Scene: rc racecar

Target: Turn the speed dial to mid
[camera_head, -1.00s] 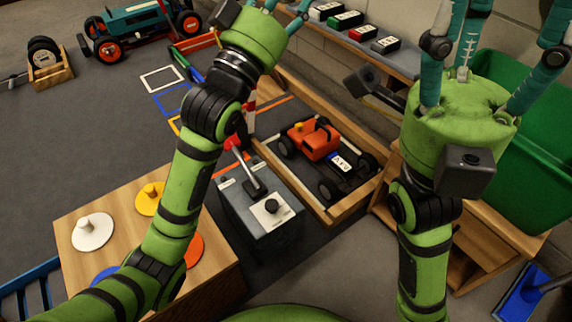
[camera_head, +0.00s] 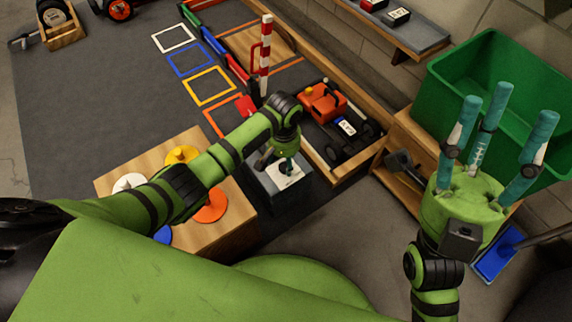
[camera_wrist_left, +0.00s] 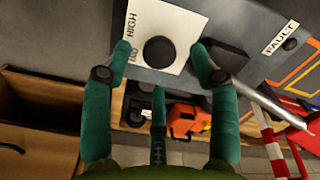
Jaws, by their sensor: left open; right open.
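The speed dial (camera_wrist_left: 159,50) is a round black knob on a white plate (camera_wrist_left: 185,22) marked HIGH and MID in the left wrist view. My left gripper (camera_wrist_left: 160,66) is open, with two teal fingers on either side of the dial and a third below it. I see a gap between the fingers and the knob; no pointer mark on it is readable. In the head view the grey control box (camera_head: 262,190) stands under my left gripper (camera_head: 286,166), which hides the dial. My right gripper (camera_head: 501,118) is open and empty, fingers up, at the right.
A lever (camera_wrist_left: 258,104) with a red handle (camera_wrist_left: 302,137) is beside the dial, close to one finger. An orange racecar (camera_head: 323,103) sits in a wooden-edged bay behind the box. A wooden block with coloured discs (camera_head: 210,206) stands left. A green bin (camera_head: 450,75) is right.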

